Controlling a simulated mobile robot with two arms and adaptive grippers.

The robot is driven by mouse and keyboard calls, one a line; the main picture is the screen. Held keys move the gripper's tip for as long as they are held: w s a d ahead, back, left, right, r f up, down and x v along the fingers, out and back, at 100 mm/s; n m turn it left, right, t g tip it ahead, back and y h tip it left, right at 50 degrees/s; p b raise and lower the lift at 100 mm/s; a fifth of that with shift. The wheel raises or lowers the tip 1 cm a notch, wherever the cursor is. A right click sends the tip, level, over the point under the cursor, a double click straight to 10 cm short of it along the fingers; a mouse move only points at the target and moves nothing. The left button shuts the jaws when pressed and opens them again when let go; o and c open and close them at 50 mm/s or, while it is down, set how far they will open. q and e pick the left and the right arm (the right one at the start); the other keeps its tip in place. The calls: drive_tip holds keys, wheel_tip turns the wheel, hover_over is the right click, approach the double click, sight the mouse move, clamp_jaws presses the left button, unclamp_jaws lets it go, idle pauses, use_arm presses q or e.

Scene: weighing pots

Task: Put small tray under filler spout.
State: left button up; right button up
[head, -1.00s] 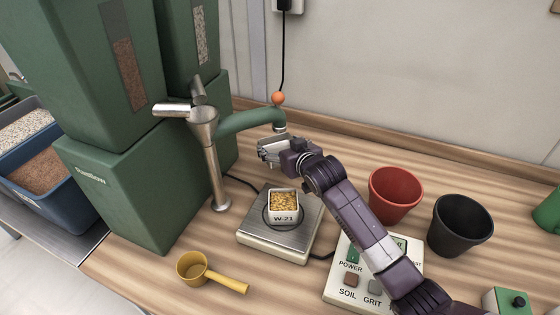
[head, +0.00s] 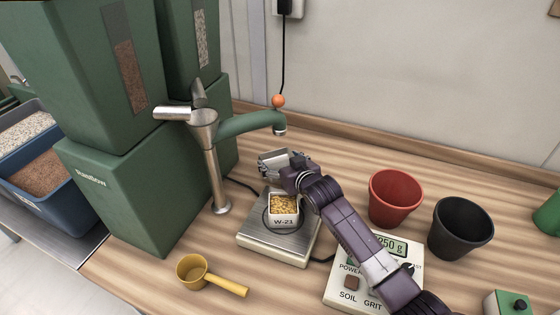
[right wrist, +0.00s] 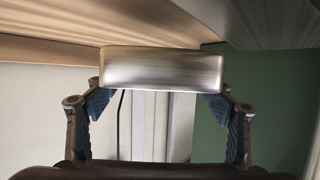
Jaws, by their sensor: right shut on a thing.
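The filler spout (head: 280,127) is the end of a curved green pipe on a metal post. My right gripper (head: 287,163) is below the spout and behind the scale. It is shut on a small metal tray (right wrist: 160,68), which lies between both fingers in the right wrist view. In the head view the tray (head: 268,160) shows only as a small silvery shape at the gripper, partly hidden. I cannot tell whether it touches the counter. My left gripper is not in view.
A white W-21 pot (head: 284,220) of yellowish grains stands on the scale (head: 262,240). A yellow scoop (head: 192,268) lies in front. A red pot (head: 394,200) and a black pot (head: 461,228) stand right. The control panel display (head: 391,246) reads 250 g. Green bins (head: 130,190) stand left.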

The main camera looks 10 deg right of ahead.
drive_tip(key=shift+s+f, duration=0.15)
drive_tip(key=shift+f, duration=0.4)
drive_tip(key=o, duration=0.8)
drive_tip(key=shift+f, duration=0.1)
drive_tip(key=o, duration=0.5)
drive_tip(key=shift+s+f, duration=0.1)
drive_tip(key=shift+f, duration=0.1)
drive_tip(key=shift+r, duration=0.7)
drive_tip(key=shift+s+d, duration=0.1)
drive_tip(key=shift+s, duration=0.25)
drive_tip(key=v, duration=0.5)
drive_tip(key=r+v, duration=0.1)
drive_tip(key=v, duration=0.5)
drive_tip(key=shift+w+p, duration=0.15)
drive_tip(key=shift+p, duration=0.15)
